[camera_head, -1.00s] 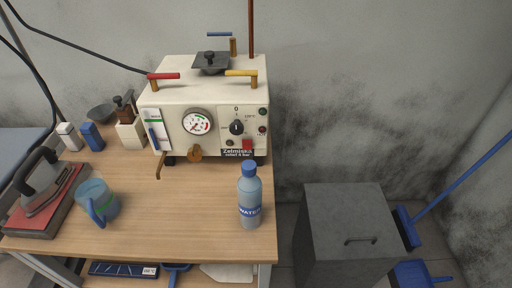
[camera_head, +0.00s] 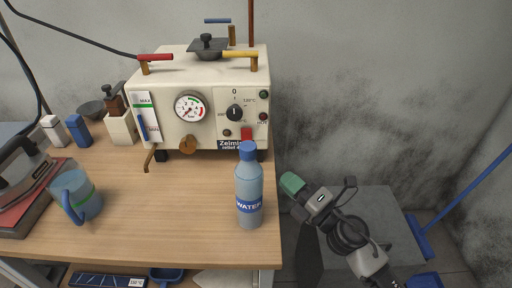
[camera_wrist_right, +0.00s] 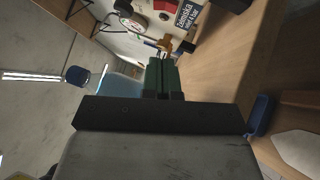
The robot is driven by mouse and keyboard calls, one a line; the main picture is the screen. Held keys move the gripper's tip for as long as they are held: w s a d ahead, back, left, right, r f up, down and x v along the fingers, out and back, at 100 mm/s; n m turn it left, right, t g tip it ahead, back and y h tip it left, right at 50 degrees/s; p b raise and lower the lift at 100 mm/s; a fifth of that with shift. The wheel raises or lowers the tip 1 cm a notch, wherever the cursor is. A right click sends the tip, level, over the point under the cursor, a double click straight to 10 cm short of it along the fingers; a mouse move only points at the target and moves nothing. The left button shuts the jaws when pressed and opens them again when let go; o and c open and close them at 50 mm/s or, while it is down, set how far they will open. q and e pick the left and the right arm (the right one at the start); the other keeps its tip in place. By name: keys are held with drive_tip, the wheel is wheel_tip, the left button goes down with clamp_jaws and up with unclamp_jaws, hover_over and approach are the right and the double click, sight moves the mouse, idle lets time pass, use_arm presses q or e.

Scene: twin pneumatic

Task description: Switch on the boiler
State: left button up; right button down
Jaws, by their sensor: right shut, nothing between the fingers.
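The boiler (camera_head: 168,92) is a cream box at the back of the wooden table, with a pressure gauge (camera_head: 190,108), a black rotary knob (camera_head: 235,113), a red switch (camera_head: 247,134) and small round lamps on its front. The water bottle (camera_head: 249,195) partly hides the label under the red switch. The boiler front also shows at the top of the right wrist view (camera_wrist_right: 160,8). My right gripper (camera_head: 292,184) is right of the bottle, off the table's right edge, apart from the boiler. Its green-tipped fingers are shut and empty. My left gripper is out of view.
A blue mug (camera_head: 76,197) and an iron (camera_head: 22,170) stand at the left of the table (camera_head: 170,215). A grey box (camera_head: 385,212) stands on the floor at the right, behind my right arm. The table middle is clear.

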drive_tip(key=shift+s+a+r+n+g+y, duration=0.25)
drive_tip(key=shift+r+n+y, duration=0.2)
drive_tip(key=shift+n, duration=0.25)
drive_tip(key=shift+w+a, duration=0.1)
approach(246, 130)
drive_tip(key=x, duration=0.6)
drive_tip(key=shift+w+a+p, duration=0.1)
drive_tip(key=shift+a+p, duration=0.05)
drive_tip(key=shift+p, duration=0.25)
